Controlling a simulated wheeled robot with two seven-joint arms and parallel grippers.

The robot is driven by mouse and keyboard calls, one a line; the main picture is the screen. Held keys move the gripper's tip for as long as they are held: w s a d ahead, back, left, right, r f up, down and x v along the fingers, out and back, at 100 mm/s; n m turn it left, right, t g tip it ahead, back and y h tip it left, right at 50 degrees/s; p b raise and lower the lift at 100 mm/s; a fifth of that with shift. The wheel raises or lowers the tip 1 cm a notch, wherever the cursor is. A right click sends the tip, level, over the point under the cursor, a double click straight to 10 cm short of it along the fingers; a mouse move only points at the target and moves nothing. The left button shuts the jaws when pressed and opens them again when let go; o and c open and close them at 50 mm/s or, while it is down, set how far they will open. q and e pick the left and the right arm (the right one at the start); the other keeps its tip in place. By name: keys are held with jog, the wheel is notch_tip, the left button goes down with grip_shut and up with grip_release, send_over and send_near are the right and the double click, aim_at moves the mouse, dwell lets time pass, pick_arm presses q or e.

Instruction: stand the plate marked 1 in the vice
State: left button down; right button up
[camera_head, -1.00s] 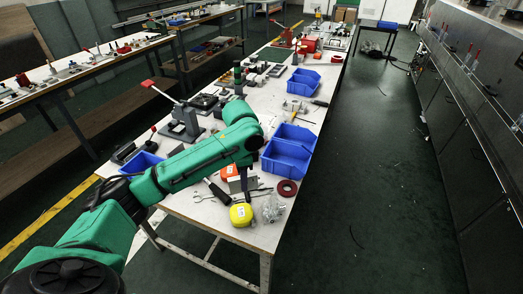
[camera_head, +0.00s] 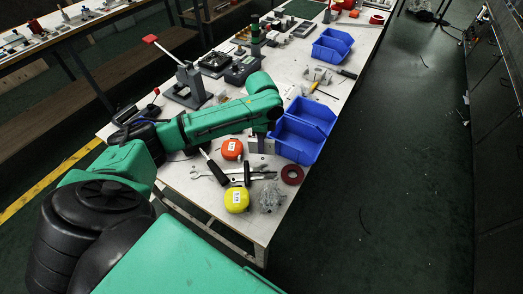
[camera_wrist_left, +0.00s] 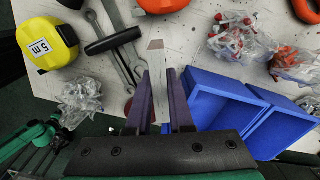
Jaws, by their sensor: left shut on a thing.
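My left gripper (camera_head: 262,143) is over the near part of the bench, beside the blue bins. In the left wrist view its two purple fingers (camera_wrist_left: 163,100) are shut on a thin pale grey plate (camera_wrist_left: 157,76), which points away from the wrist. I cannot read a mark on the plate. In the head view the plate is mostly hidden under the gripper. A small grey metal block (camera_head: 318,75) farther along the bench may be the vice, but it is too small to tell. My right gripper is not in view.
Blue bins (camera_head: 301,131) stand at the bench's right edge. An orange tape measure (camera_head: 232,149), a yellow one (camera_head: 236,200), wrenches (camera_head: 252,176), a red ring (camera_head: 292,174) and a clear bag (camera_head: 271,197) lie near the gripper. A press (camera_head: 187,88) stands at the left.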

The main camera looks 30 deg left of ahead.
pick_arm(q)
notch_tip(320, 180, down, 4)
jog(key=shift+s, duration=0.1)
jog(key=c, duration=0.8)
grip_release()
